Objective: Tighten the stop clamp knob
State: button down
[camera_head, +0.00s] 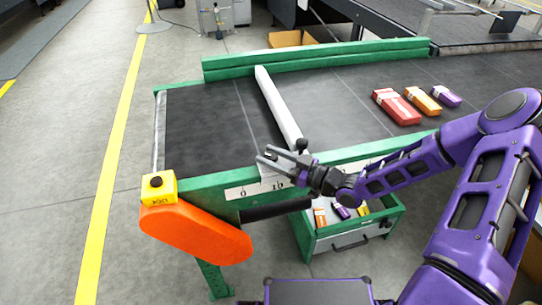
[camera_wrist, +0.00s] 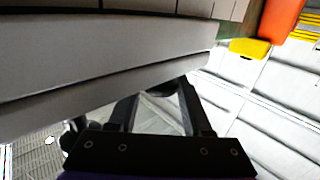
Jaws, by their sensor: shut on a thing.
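The white stop bar (camera_head: 278,103) lies across the dark belt, its near end at the green front rail (camera_head: 215,188). My gripper (camera_head: 265,155) is beside that near end, over the front rail, its fingers pointing left. A small dark piece, which I take to be the stop clamp knob (camera_head: 271,156), sits between the fingertips, and the gripper is shut on it. In the wrist view the gripper (camera_wrist: 160,92) spans a gap whose far end shows only a dark patch; the knob's outline is mostly hidden there.
A scale plate (camera_head: 250,191) marked 0 and 10 is on the front rail. A yellow button box (camera_head: 159,187) and orange guard (camera_head: 195,232) are at the left corner. Red (camera_head: 396,106), orange (camera_head: 422,100) and purple (camera_head: 446,96) cartons lie on the belt. A green bin (camera_head: 395,211) stands below.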

jog(key=shift+t, duration=0.3)
jog(key=m+t+h+b, duration=0.1)
jog(key=m+t+h, duration=0.2)
jog(key=shift+s+a+f+t+b, duration=0.1)
jog(key=shift+t+b, duration=0.2)
jog(key=shift+m+t+h+b, duration=0.5)
jog(key=shift+m+t+h, duration=0.7)
jog(key=shift+m+h, duration=0.45)
jog(key=shift+c, duration=1.8)
grip_release()
